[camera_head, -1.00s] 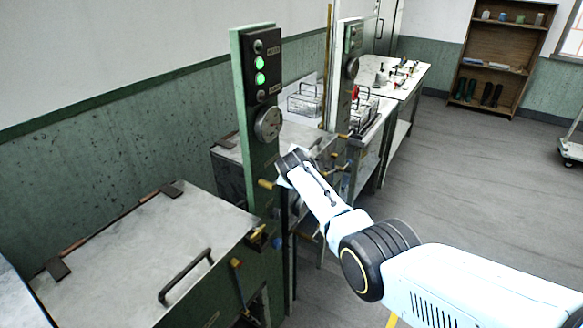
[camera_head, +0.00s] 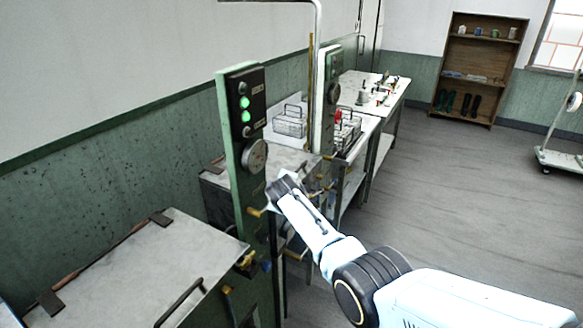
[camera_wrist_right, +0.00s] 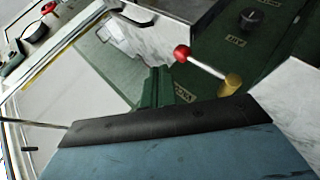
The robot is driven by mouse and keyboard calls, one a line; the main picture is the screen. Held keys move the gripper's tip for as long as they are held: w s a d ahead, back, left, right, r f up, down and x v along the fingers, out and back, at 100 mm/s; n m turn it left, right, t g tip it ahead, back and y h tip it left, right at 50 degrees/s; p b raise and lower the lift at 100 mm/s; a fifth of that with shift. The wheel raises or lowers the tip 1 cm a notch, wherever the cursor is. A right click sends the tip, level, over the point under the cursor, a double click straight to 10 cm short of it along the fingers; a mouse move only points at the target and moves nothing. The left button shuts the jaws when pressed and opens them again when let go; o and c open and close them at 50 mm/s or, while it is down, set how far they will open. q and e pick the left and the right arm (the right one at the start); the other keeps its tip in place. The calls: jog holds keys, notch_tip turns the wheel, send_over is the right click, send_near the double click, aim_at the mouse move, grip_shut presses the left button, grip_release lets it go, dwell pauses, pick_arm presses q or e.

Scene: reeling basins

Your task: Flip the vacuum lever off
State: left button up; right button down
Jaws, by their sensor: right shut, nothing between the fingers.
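A lever with a red ball knob (camera_wrist_right: 182,53), a pale rod and a brass pivot (camera_wrist_right: 230,84) shows on a green panel in the right wrist view. A plate reading roughly "VAC" (camera_wrist_right: 183,92) is just below the rod. My right gripper (camera_wrist_right: 155,74) is shut and empty, its fingers pointing up to the left of the lever, with a visible gap to the knob. In the head view my right gripper (camera_head: 281,185) is beside the green control post (camera_head: 233,145), below its gauge (camera_head: 254,155). The lever cannot be made out there. My left gripper is out of view.
A metal-topped cabinet (camera_head: 160,265) with a handle is at the lower left. A brass knob (camera_head: 255,212) sits close left of the gripper. Behind stand a second post (camera_head: 325,95) and wire baskets (camera_head: 290,121). Open floor (camera_head: 450,185) lies right.

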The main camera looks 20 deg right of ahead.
jog(key=s+r, duration=0.5)
jog(key=r, duration=0.3)
jog(key=shift+s+d+p, duration=0.2)
jog(key=shift+d+p, duration=0.15)
jog(key=s+f+m+g+y+b, duration=0.1)
jog(key=s+f+b, duration=0.25)
jog(key=f, duration=0.95)
jog(key=s+f+g+b, duration=0.15)
jog(key=s+f, duration=0.35)
jog(key=f, duration=0.8)
jog(key=s+f+m+g+y+b, duration=0.1)
jog(key=s+f+b, duration=0.1)
jog(key=s+f, duration=0.75)
jog(key=s+f+m+g+b, duration=0.1)
jog(key=s+f+b, duration=0.35)
jog(key=f, duration=0.75)
jog(key=s+f+m+g+b, duration=0.1)
jog(key=s+f+b, duration=0.1)
jog(key=s+f, duration=0.5)
jog(key=s+d+f+m+g+b, duration=0.1)
jog(key=s+f, duration=0.6)
jog(key=s, duration=1.3)
jog(key=s+d+f+m+g+b, duration=0.1)
jog(key=s+f+m+g+b, duration=0.2)
jog(key=s+f, duration=0.5)
jog(key=s, duration=0.6)
jog(key=shift+y, duration=0.3)
